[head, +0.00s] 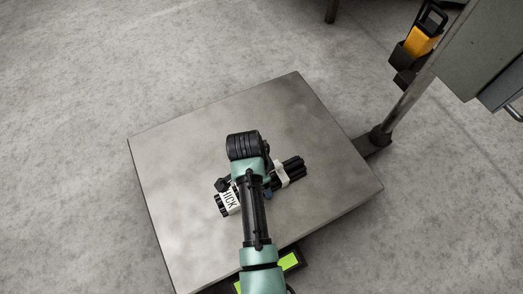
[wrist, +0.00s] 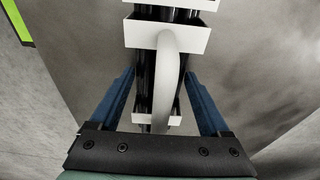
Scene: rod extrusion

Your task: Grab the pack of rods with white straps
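A pack of black rods with white straps (head: 292,171) lies on the metal tabletop. A white label with partly hidden lettering (head: 229,201) shows at its left end, and my arm hides the middle. In the wrist view the pack (wrist: 146,75) runs up the picture, with a pale curved handle (wrist: 168,75) between white straps. My gripper (wrist: 159,76) is open, its two blue fingers on either side of the pack. Small gaps seem to remain beside the rods; contact is hard to tell.
The metal table (head: 180,160) is bare around the pack. A grey cabinet (head: 480,55) on a pole stands at the upper right, with a yellow and black item (head: 420,40) in a holder. The concrete floor to the left is clear.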

